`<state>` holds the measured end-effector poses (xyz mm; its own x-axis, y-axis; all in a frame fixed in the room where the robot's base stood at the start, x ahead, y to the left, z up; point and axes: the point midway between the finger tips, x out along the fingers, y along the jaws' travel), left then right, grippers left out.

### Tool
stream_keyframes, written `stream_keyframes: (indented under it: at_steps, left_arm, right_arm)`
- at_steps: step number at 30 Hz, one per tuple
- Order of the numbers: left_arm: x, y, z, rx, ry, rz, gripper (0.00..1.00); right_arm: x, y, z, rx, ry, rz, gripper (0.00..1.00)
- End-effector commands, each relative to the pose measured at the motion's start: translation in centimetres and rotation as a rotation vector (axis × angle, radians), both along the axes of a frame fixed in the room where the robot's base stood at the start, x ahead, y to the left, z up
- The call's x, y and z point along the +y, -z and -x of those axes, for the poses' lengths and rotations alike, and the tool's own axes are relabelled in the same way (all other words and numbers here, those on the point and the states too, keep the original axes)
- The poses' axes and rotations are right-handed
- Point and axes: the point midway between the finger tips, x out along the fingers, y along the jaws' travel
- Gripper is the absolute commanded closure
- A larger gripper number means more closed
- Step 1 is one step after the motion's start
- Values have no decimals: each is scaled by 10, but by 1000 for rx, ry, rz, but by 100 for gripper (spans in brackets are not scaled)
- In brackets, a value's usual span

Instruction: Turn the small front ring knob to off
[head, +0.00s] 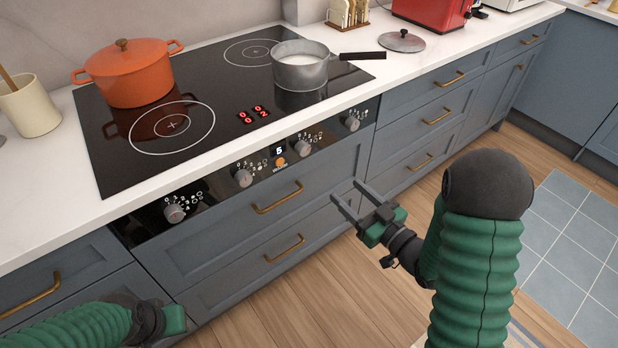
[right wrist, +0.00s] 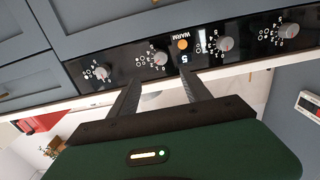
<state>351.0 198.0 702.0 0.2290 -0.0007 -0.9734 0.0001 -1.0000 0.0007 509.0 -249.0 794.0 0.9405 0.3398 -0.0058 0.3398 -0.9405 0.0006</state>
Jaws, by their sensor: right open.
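The black hob panel carries a row of grey knobs: far left (head: 174,213), middle left (head: 243,178), middle right (head: 303,147) and far right (head: 352,124). Their ring icons are too small to read surely. The hob display (head: 254,114) shows red digits, with 2 at lower right and zeros elsewhere. A grey saucepan (head: 300,72) of white liquid covers the front right ring. My right gripper (head: 345,190) is open and empty, apart from the panel. In the right wrist view its fingers (right wrist: 160,78) point towards the middle right knob (right wrist: 160,57). My left gripper (head: 175,318) is low left, its fingers unclear.
An orange pot (head: 130,72) stands at the hob's back left. The saucepan's black handle (head: 362,56) points right, near a loose lid (head: 400,40). An orange WARM button (head: 281,162) lies under a small display reading 5 (head: 279,151). Drawer handles (head: 278,197) project below the panel.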

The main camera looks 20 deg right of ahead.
Motion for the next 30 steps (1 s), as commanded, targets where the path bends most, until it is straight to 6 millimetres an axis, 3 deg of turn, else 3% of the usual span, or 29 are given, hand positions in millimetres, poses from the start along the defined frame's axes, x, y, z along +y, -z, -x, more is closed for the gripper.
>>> stream_keyframes:
  at_steps: [5, 15, 21, 30]
  left_arm:
    - [0, 1, -1, -2, 0, 0, 67]
    - [0, 15, 0, -1, 0, 0, 67]
    - [0, 22, 0, -1, 0, 0, 67]
    - [0, 23, 0, -1, 0, 0, 67]
  right_arm:
    - [9, -3, -21, -9, -8, -2, 44]
    - [40, -2, -104, -10, -6, -2, 44]
    - [53, -3, -143, -8, -4, -2, 44]
    - [58, -4, -157, -7, -1, -2, 44]
